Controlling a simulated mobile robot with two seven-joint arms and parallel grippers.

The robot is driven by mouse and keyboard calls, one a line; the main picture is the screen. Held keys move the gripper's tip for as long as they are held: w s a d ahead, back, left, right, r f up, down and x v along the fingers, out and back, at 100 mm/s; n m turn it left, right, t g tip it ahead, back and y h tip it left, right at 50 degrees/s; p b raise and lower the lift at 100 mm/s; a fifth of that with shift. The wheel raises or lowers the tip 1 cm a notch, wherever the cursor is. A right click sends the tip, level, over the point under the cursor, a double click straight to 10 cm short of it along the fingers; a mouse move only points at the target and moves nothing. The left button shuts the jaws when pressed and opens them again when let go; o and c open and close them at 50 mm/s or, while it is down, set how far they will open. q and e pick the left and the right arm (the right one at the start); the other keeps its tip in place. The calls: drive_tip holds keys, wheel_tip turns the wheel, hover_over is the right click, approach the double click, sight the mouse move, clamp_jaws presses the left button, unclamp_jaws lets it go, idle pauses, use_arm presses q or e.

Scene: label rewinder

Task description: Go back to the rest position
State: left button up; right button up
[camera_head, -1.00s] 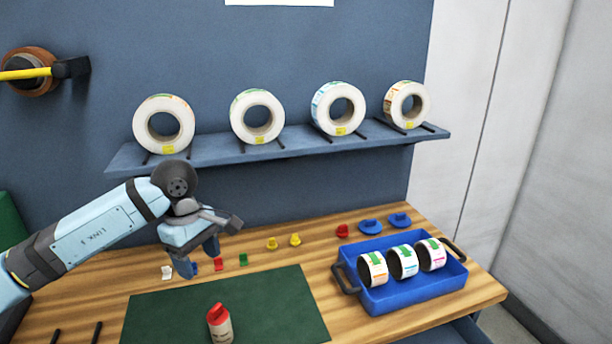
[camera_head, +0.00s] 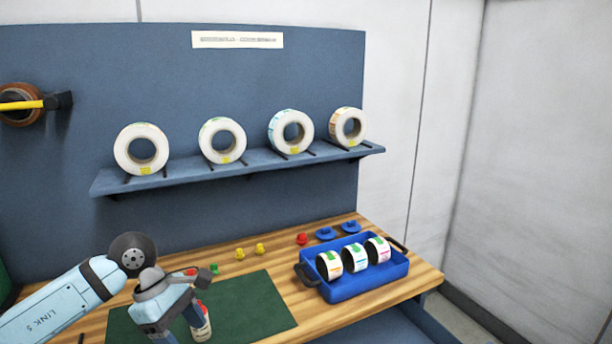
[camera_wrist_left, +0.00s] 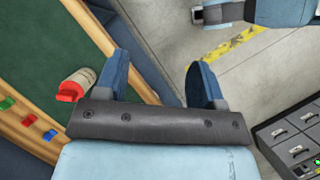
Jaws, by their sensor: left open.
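My left gripper (camera_head: 178,334) is at the lower left of the head view, over the front part of the green mat (camera_head: 245,312). In the left wrist view its two blue fingers stand apart with nothing between them (camera_wrist_left: 161,72). A cream bottle with a red cap (camera_head: 202,328) stands on the mat, partly hidden behind the gripper. It also shows in the left wrist view (camera_wrist_left: 78,84), left of the fingers and clear of them.
A blue tray (camera_head: 355,288) with three small label rolls stands at the bench's right. Small coloured pieces, including a yellow one (camera_head: 260,249), lie along the bench's back. Several white rolls rest on the wall shelf (camera_head: 250,166). Grey drawers (camera_wrist_left: 295,145) and floor show in the wrist view.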

use_arm(q)
drive_tip(key=s+d+n+h, duration=0.3)
drive_tip(key=d+n+h, duration=0.2)
drive_tip(key=d+h, duration=0.2)
drive_tip(key=s+d+n+h, duration=0.4)
drive_tip(key=d+h, duration=0.2)
drive_tip(key=d, duration=0.1)
drive_tip(key=a+f+n+t+y, duration=0.2)
drive_tip(key=f+n+t, duration=0.3)
drive_tip(key=n, duration=0.5)
drive_tip(key=w+a+f+n+t+y, duration=0.1)
drive_tip(key=a+f+n+t+y, duration=0.15)
drive_tip(key=n+t, duration=0.7)
drive_tip(key=a+f+n+t+y, duration=0.25)
drive_tip(key=n+t, duration=0.25)
drive_tip(key=n, duration=0.7)
drive_tip(key=s+a+f+n+g+y, duration=0.2)
drive_tip(key=s+f+n+g+y, duration=0.15)
drive_tip(key=s+f+n, duration=0.45)
drive_tip(key=s+a+f+n+g+y, duration=0.2)
drive_tip(key=s+f+n+g+y, duration=0.25)
drive_tip(key=f, duration=0.55)
wheel_tip(320, 180, up, 11)
drive_tip(key=s+a+n+t+p, duration=0.1)
drive_tip(key=p, duration=1.2)
drive_tip(key=shift+s, duration=0.4)
use_arm(e)
wheel_tip(320, 180, up, 12)
drive_tip(key=shift+d+f, duration=0.25)
drive_tip(key=shift+d, duration=0.2)
